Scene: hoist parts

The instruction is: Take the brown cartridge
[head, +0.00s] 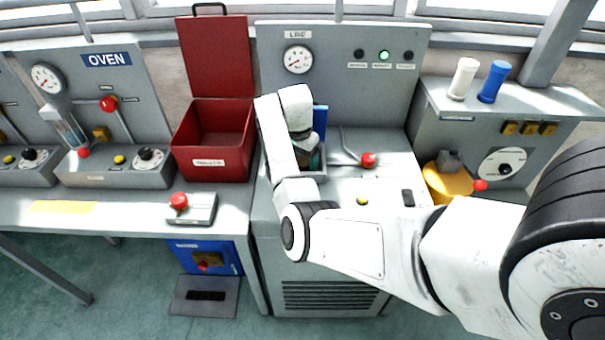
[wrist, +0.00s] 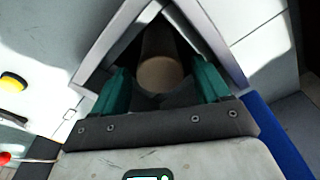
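In the wrist view the brown cartridge (wrist: 160,74) shows as a cylinder with a pale brown round end, inside a grey box (wrist: 107,40). My gripper (wrist: 163,88) has its two teal fingers spread, one on each side of the cartridge. Dark gaps show beside it, so the fingers look open, though contact deeper in the box is hidden. In the head view my gripper (head: 315,160) points down into the same grey box (head: 315,178) on the LINE machine. My arm hides the cartridge there.
A red open-lidded bin (head: 213,165) stands left of my gripper. A blue panel (head: 320,118) rises behind the grey box. A red knob (head: 368,160) is to the right. White (head: 463,78) and blue (head: 493,82) cylinders stand on the right-hand machine.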

